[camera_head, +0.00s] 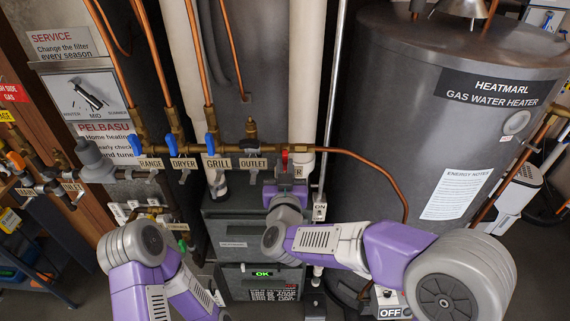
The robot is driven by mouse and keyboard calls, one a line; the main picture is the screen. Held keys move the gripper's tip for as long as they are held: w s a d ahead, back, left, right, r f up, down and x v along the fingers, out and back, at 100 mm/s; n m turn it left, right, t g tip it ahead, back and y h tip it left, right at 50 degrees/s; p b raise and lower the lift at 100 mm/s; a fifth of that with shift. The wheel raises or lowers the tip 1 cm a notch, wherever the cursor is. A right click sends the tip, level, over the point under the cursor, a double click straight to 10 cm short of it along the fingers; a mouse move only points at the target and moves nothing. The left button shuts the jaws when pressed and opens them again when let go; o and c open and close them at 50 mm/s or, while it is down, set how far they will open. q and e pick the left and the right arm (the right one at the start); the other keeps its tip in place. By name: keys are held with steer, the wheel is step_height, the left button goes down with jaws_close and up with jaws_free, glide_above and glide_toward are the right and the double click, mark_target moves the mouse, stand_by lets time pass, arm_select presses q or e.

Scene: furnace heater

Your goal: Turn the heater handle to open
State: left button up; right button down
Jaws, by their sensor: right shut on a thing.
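The red heater handle (284,157) stands upright on the brass valve at the right end of the horizontal gas pipe. The valve's label is mostly covered by my right arm. My right gripper (284,172) is at this handle and shut on it. Its fingers are small and partly hidden by its own wrist. The grey water heater tank (395,135) stands to the right, joined to the valve by a curved copper pipe (375,167). My left arm shows at the lower left, but its gripper is not visible.
Blue-handled valves (134,145) labelled range, dryer and grill line the pipe to the left. A grey box with a green OK display (262,274) stands below my right wrist.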

steer(key=shift+r+n+p, duration=0.1)
steer(key=shift+n+p, duration=0.8)
steer(key=shift+n, duration=0.1)
steer(key=shift+n+p, duration=0.7)
steer(key=shift+n, duration=0.6)
